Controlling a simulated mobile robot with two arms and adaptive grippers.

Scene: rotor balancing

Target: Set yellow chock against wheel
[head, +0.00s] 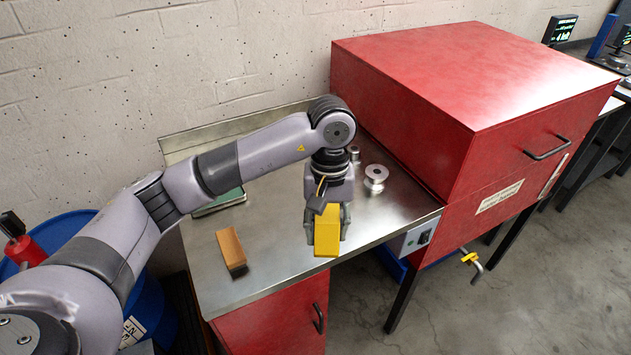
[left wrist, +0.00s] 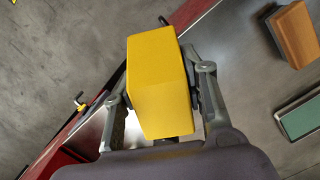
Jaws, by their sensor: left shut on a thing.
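The yellow chock (head: 327,230) is a wedge-like block held by my left gripper (head: 328,212) near the front edge of the steel bench. In the left wrist view the yellow chock (left wrist: 160,85) sits between both fingers of the left gripper (left wrist: 160,95), which are shut on it. It appears raised above the bench, with floor showing beyond the edge. No wheel that I can be sure of is in view. My right gripper is in neither view.
On the steel bench top (head: 280,250) lie a brown wooden block (head: 230,248), a green-topped flat item (head: 220,201) and a silver spool-like part (head: 375,177). A large red cabinet (head: 450,90) stands at the right. A blue drum (head: 150,300) is at the left.

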